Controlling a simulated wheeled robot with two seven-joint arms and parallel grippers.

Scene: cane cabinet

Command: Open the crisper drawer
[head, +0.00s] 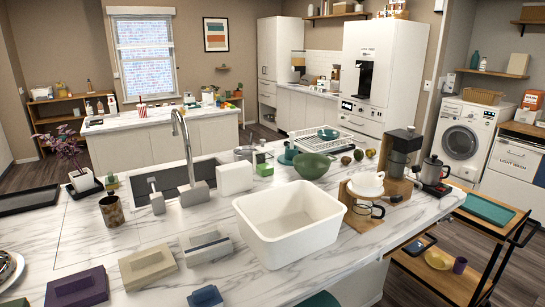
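No crisper drawer can be made out in the head view. A tall white fridge-like unit (390,75) with a dark recessed panel stands at the back, right of the middle, beyond the marble counter. Its front looks closed, and any drawer inside is hidden. A drawer-like front (361,124) with a small dark display shows below it and looks shut. Neither of my grippers is in view.
A marble counter (150,233) fills the foreground, with a large white bin (290,222), a sink, a green bowl (312,165) and several boxes. A wooden cart (455,260) stands right. Floor shows between the counter and the washing machine (463,135).

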